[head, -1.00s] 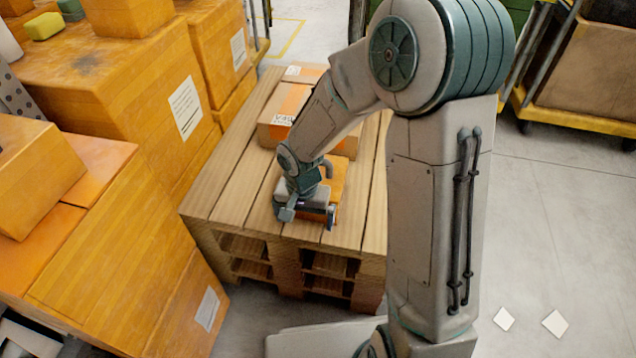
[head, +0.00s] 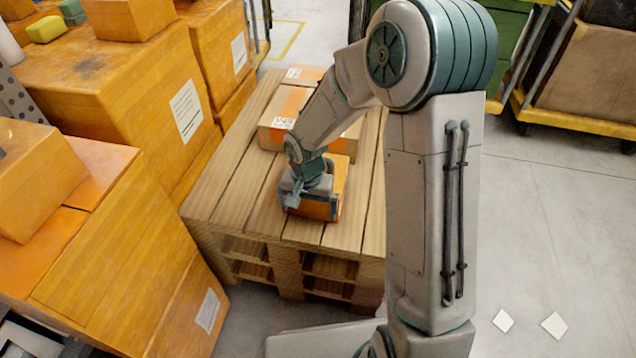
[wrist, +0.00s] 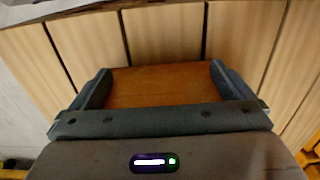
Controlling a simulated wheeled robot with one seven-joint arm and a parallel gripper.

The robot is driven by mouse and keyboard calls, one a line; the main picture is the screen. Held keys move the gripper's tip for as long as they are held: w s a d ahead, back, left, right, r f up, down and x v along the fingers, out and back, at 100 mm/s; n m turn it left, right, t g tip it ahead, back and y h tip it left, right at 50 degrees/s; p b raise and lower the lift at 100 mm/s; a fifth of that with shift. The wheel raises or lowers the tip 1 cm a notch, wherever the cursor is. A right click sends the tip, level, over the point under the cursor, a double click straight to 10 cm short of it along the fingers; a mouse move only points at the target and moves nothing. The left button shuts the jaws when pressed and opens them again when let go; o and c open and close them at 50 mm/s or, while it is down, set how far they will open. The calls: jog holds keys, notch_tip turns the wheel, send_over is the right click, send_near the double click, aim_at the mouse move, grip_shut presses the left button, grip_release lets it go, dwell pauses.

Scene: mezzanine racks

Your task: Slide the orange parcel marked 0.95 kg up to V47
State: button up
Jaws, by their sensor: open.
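A small orange parcel (head: 340,178) lies on the near part of a wooden pallet (head: 222,190); no weight mark on it is readable. My gripper (head: 312,212) is at the parcel and hides much of it. In the wrist view my open gripper (wrist: 160,84) has one finger on each side of the parcel's orange top (wrist: 158,93); I cannot tell whether they touch it. Behind it on the pallet is a larger box (head: 268,135) with an orange band and a white label starting "V4"; its last digit is unclear. My arm covers part of this box.
Big orange cartons (head: 130,85) crowd the pallet's left side, with more cartons (head: 125,265) at front left. Another labelled box (head: 300,76) sits at the pallet's far end. A yellow-framed cart (head: 575,115) stands at right. Floor (head: 560,230) right of the pallet is clear.

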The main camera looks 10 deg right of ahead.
jog(key=shift+w+d+p, duration=0.1)
jog(key=shift+w+d, duration=0.15)
jog(key=shift+w, duration=0.4)
jog(key=shift+w+d+p, duration=0.15)
jog(key=shift+w+d, duration=0.05)
jog(key=shift+w, duration=0.45)
jog(key=shift+w+d+p, duration=0.1)
jog(key=shift+w+d, duration=0.15)
jog(key=shift+w, duration=0.4)
jog(key=shift+w+d, duration=0.25)
jog(key=shift+w, duration=0.35)
jog(key=shift+w+d, duration=0.2)
jog(key=shift+w, duration=0.4)
jog(key=shift+s+a, duration=0.1)
jog(key=shift+s, duration=0.1)
jog(key=shift+s+a, duration=0.25)
jog(key=shift+s, duration=0.4)
jog(key=shift+s+a, duration=0.2)
jog(key=shift+s, duration=0.4)
notch_tip(320, 180, up, 13)
jog(key=p, duration=1)
jog(key=shift+r, duration=0.1)
